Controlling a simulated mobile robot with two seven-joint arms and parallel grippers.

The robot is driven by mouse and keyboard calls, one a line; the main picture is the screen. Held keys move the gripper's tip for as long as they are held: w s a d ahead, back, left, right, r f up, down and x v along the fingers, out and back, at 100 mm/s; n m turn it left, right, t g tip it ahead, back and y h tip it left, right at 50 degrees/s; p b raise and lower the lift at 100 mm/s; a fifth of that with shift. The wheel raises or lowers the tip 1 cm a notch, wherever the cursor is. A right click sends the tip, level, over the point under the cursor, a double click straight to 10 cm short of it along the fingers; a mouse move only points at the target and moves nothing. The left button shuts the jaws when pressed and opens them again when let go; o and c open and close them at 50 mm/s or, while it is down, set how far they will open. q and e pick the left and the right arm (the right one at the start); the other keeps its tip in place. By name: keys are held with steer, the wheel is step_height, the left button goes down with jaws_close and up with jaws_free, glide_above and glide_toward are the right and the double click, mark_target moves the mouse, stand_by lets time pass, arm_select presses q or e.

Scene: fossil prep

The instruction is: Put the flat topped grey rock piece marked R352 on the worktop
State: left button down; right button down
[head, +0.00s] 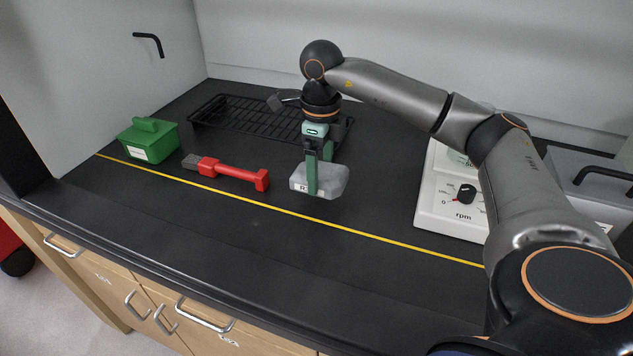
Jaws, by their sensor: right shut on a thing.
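A grey rock piece (333,182) with a flat top shows in the middle of the head view. Its white label (301,186) shows an "R"; the rest of the marking is covered by a finger. My right gripper (318,184) points down and is shut on the rock piece, with one green finger across its near face. The black worktop (240,225) lies beneath. I cannot tell whether the rock touches it or hangs just above. My left gripper is not in view.
A red-handled tool (232,174) lies left of the rock, beside a green lidded box (148,140). A black wire rack (235,118) is behind. A white device with an rpm dial (450,200) stands right. A yellow line (370,233) crosses the worktop; the area in front is clear.

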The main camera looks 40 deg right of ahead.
steer(key=shift+w+f, duration=0.45)
steer(key=shift+f, duration=1.55)
steer(key=shift+f, duration=0.2)
jaws_free()
steer(key=shift+a, duration=0.1)
step_height(320, 180, up, 12)
steer(key=shift+r+p, duration=0.15)
steer(key=shift+p, duration=0.25)
